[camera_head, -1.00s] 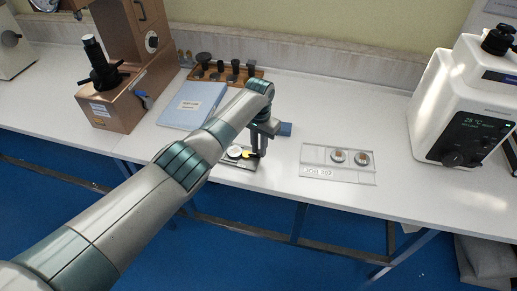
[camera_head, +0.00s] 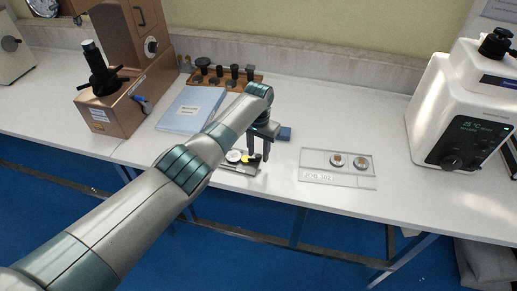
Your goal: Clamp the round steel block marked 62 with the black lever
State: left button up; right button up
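A small grey fixture plate (camera_head: 243,170) lies near the front edge of the table. On it is a pale round disc (camera_head: 234,156), which looks like the steel block; its marking is too small to read. A yellow part (camera_head: 246,158) sits just right of the disc, with a small dark piece, apparently the black lever (camera_head: 255,158), beside it. My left gripper (camera_head: 258,156) points down over the right end of the fixture, its two fingers apart, close to the lever. Whether a finger touches the lever cannot be told. My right gripper is out of view.
A clear tray (camera_head: 315,168) with two round blocks (camera_head: 337,160) (camera_head: 361,162) lies to the right.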

aim_at(259, 156)
pick_arm(q)
jog(key=shift+r, duration=0.1)
notch_tip(259, 156, up, 17)
jog(key=b, duration=0.3)
jog(key=shift+r, duration=0.15)
jog(key=shift+s, duration=0.15)
dwell(0.6)
